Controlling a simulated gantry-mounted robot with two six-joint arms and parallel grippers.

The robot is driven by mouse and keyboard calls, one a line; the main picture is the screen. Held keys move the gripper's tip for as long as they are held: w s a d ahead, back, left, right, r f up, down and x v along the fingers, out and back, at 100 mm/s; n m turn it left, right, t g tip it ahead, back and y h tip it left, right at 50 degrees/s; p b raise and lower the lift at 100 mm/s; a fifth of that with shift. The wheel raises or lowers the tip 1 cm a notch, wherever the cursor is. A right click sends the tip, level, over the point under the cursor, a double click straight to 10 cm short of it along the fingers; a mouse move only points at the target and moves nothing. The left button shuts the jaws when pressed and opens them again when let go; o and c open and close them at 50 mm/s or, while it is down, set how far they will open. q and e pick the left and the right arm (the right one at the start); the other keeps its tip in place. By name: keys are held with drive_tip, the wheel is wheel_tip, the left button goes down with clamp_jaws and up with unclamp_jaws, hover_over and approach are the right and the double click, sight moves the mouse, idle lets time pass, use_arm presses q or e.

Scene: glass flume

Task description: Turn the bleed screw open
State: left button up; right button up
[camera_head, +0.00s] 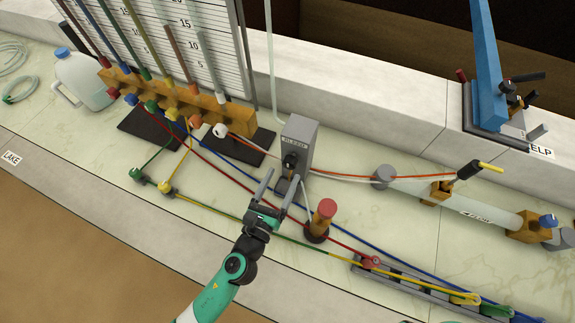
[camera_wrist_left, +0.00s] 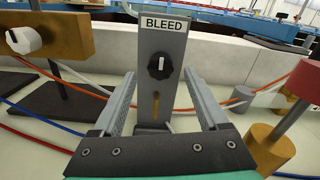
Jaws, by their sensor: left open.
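The bleed screw is a black knob (camera_wrist_left: 160,66) with a white mark pointing up, on the front of a grey post (camera_head: 299,141) labelled BLEED. In the head view the knob (camera_head: 290,161) is just beyond my left gripper's fingertips. My left gripper (camera_head: 279,184) is open and empty. In the left wrist view its two fingers (camera_wrist_left: 160,90) stand on either side of the post's front, with the knob between and above their tips. I cannot tell whether they touch anything. My right gripper is in neither view.
A red-topped brass plunger (camera_head: 322,220) stands close to the right of my left gripper. Coloured tubes (camera_head: 215,168) run across the bench around the post. An orange manifold (camera_head: 180,99) with upright tubes stands to the left.

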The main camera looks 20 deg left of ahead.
sight(288, 167)
use_arm(q)
drive_tip(key=w, duration=0.4)
drive_tip(key=shift+w+a, duration=0.1)
drive_tip(key=shift+w, duration=0.05)
clamp_jaws()
